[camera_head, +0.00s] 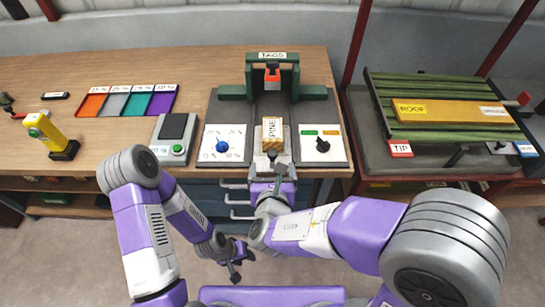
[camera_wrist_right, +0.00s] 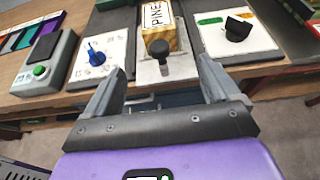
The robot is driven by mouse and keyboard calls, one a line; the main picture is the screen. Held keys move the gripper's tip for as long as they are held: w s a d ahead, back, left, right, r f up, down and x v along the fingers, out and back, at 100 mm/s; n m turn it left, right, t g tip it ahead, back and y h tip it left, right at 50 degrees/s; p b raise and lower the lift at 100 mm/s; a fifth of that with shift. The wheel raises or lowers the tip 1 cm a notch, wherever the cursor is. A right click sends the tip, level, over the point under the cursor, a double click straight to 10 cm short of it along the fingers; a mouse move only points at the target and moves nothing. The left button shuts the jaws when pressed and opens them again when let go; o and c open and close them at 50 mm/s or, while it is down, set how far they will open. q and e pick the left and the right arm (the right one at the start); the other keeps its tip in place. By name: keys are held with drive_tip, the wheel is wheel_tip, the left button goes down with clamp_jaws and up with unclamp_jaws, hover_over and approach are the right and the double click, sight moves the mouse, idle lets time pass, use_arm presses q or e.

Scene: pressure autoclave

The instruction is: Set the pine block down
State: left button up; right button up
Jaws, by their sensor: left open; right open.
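The pine block (camera_head: 273,129) is a small wooden block with a white PINE label on top. It sits on a light metal plate (camera_head: 262,158) in the middle of the dark panel, in front of the green frame. In the right wrist view the block (camera_wrist_right: 157,14) is ahead of the fingers, with a black ball knob (camera_wrist_right: 161,48) before it. My right gripper (camera_head: 271,168) is open and empty, just in front of the block and apart from it; its fingers (camera_wrist_right: 163,75) are spread wide. My left gripper (camera_head: 236,270) is open and empty, low over the floor before the bench.
A blue dial (camera_head: 222,147) and a black dial (camera_head: 322,146) flank the plate. The green frame labelled TAGS (camera_head: 273,56) stands behind. A green-button box (camera_head: 175,140), coloured trays (camera_head: 126,101) and a yellow tool (camera_head: 46,130) are left. A ROOF board (camera_head: 450,111) lies on green slats right.

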drive_tip(key=s+d+f+m+g+h, duration=0.2)
drive_tip(key=d+f+m+g, duration=0.2)
drive_tip(key=f, duration=0.3)
drive_tip(key=s+d+f+m+g+h, duration=0.1)
drive_tip(key=s+d+f+m+g, duration=0.25)
drive_tip(key=f, duration=0.35)
drive_tip(key=s+f+m+g+y, duration=0.6)
drive_tip(key=s+f+m+g, duration=0.3)
drive_tip(key=f+m, duration=0.75)
drive_tip(key=f+m+t, duration=0.1)
drive_tip(key=m, duration=0.4)
drive_tip(key=w+d+f+m+t, duration=0.1)
drive_tip(key=m, duration=0.4)
drive_tip(key=d+f+m+t+y, duration=0.1)
drive_tip(key=m, duration=0.3)
drive_tip(key=shift+w+d+f+m+t, duration=0.1)
drive_tip(key=shift+w+f+m+t, duration=0.15)
drive_tip(key=shift+w+m, duration=0.15)
